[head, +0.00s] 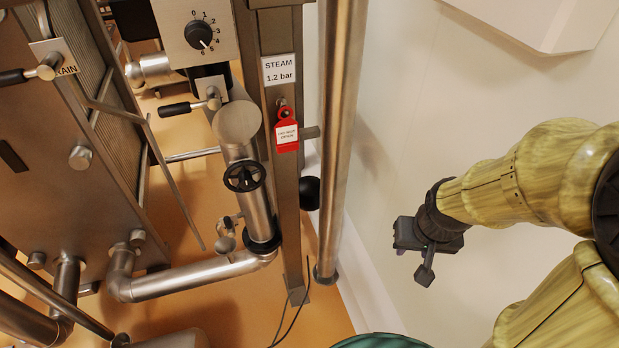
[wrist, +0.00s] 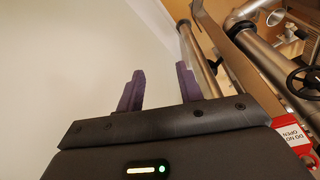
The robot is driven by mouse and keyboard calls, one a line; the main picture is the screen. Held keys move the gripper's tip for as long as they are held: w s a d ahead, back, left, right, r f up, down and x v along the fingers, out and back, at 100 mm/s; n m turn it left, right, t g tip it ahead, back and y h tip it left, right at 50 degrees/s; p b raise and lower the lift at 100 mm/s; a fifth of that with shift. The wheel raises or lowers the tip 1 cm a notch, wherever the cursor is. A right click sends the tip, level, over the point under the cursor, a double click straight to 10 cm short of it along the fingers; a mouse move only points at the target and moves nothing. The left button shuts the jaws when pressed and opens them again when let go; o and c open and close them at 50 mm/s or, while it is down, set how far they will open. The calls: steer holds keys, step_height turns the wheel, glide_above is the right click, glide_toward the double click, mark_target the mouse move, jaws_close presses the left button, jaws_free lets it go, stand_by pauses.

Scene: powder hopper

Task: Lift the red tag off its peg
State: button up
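The red tag (head: 287,145) has a white label and hangs upright from a small peg (head: 283,103) on a grey steel post, under the steam sign. In the wrist view the tag (wrist: 302,148) shows at the lower right edge, partly cut off, with "DO NOT OPEN" on its label. My gripper (head: 424,275) is well to the right of the tag and lower in the head view, in front of the pale wall. In the wrist view its two purple fingers (wrist: 160,88) are apart with nothing between them. The gripper is open and empty.
A sign reading "STEAM 1.2 bar" (head: 279,71) is above the tag. A vertical steel pipe (head: 340,140) stands between the post and my gripper. A black handwheel valve (head: 245,176) and a numbered dial (head: 199,36) are left of the post. The space before the wall is clear.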

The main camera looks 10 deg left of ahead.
steer(key=shift+o, duration=0.6)
steer(key=shift+s, duration=0.1)
steer(key=o, duration=0.8)
steer(key=shift+w+a, duration=0.2)
steer(key=shift+w, duration=0.3)
steer(key=shift+c, duration=0.2)
steer(key=shift+o, duration=0.8)
steer(key=w+a+f+n+t+p, duration=0.1)
steer(key=w+a+t+p, duration=0.1)
steer(key=w, duration=0.5)
steer(key=shift+w+a+t+y+p, duration=0.35)
steer(key=shift+a+t, duration=0.35)
steer(key=shift+a, duration=0.45)
steer(key=w+a+n+t+y+p, duration=0.1)
steer(key=w+a+t+y+p, duration=0.1)
steer(key=w+a+t, duration=0.35)
steer(key=s+a+r+n+t+y+p, duration=0.1)
steer(key=a+r+n+t+y+p, duration=0.1)
steer(key=a, duration=1)
steer(key=n+t+y+p, duration=0.1)
steer(key=t+y+p, duration=0.1)
steer(key=y, duration=0.1)
steer(key=shift+s+a+r+t+p, duration=0.25)
steer(key=shift+a+t+p, duration=0.05)
steer(key=shift+t, duration=0.05)
steer(key=shift+w+a+f+b, duration=0.1)
steer(key=shift+w+f+b, duration=0.1)
steer(key=shift+b, duration=0.45)
